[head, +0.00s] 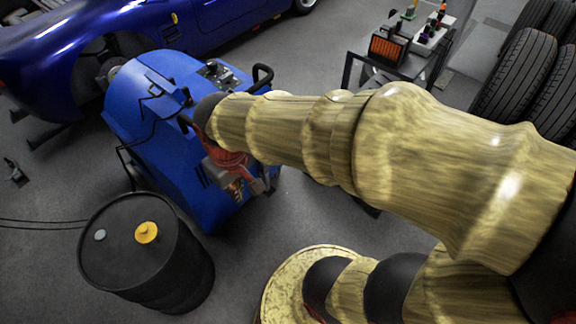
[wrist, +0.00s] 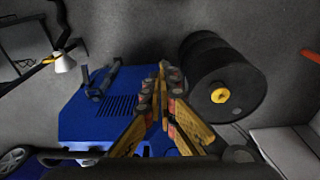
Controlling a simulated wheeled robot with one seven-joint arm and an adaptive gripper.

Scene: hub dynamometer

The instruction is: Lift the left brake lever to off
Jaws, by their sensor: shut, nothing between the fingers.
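The blue dynamometer unit (head: 165,100) stands left of centre in the head view; its blue panel with vent slots (wrist: 112,112) fills the middle left of the wrist view. A black handle-like bar (wrist: 101,80) shows on it there. One black loop handle (head: 263,76) is at its right top corner in the head view. I cannot tell for sure which part is the left brake lever; my arm and gripper hide part of the unit. My gripper (head: 240,188) is in front of the unit's near side. Its fingers (wrist: 162,72) are together and empty in the wrist view.
A black drum (head: 120,240) with a yellow cap stands at the near left, and right of the fingers in the wrist view. A blue car (head: 215,22) is behind. A cart (head: 400,70) and stacked tyres (head: 515,80) stand at the right. Grey floor lies between.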

